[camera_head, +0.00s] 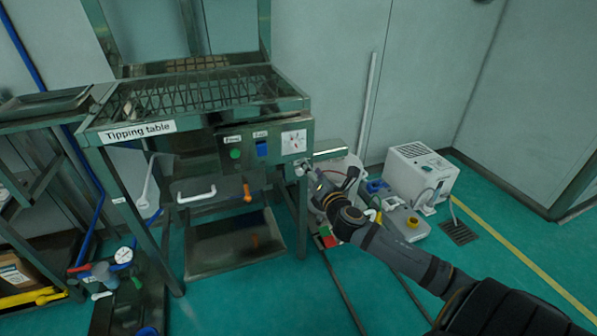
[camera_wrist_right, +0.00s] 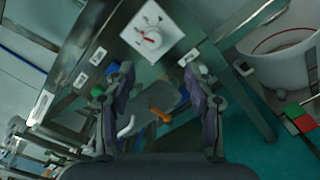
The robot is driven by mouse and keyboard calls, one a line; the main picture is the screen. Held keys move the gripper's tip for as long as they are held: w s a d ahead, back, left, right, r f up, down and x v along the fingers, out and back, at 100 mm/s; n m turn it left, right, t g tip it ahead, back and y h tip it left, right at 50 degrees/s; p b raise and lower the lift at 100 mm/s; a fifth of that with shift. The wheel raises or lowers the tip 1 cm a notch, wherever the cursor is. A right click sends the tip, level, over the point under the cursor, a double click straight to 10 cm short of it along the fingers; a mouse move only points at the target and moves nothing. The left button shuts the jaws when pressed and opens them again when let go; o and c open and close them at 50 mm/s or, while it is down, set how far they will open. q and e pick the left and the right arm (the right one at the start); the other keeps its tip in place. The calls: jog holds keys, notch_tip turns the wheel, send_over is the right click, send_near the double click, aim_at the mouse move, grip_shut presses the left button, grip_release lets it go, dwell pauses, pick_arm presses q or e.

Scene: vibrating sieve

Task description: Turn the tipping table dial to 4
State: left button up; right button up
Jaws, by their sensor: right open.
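The tipping table (camera_head: 205,115) is a dark metal frame with a grated top and a name label. Its dial (camera_head: 293,142) is a white square plate with small marks at the front right corner. In the right wrist view the dial (camera_wrist_right: 152,32) shows a red pointer at its middle; the numbers are too small to read. My right gripper (camera_head: 327,187) is just right of and below the dial. In the right wrist view the gripper (camera_wrist_right: 158,77) is open and empty, with the dial beyond its fingertips and apart from them. My left gripper is out of view.
A green button (camera_head: 236,154) and a blue switch (camera_head: 262,149) sit left of the dial. An orange handle (camera_head: 247,193) and white handle (camera_head: 197,195) are below. A white bucket (camera_wrist_right: 285,45) stands right of the table, with a white machine (camera_head: 420,172) farther right.

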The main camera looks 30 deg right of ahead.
aim_at(297, 148)
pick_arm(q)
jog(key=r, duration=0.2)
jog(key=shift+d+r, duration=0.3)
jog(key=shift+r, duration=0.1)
pick_arm(e)
jog(key=x, duration=0.7)
jog(key=r+x, duration=0.1)
jog(key=x, duration=0.2)
jog(key=shift+w+a, duration=0.3)
grip_shut()
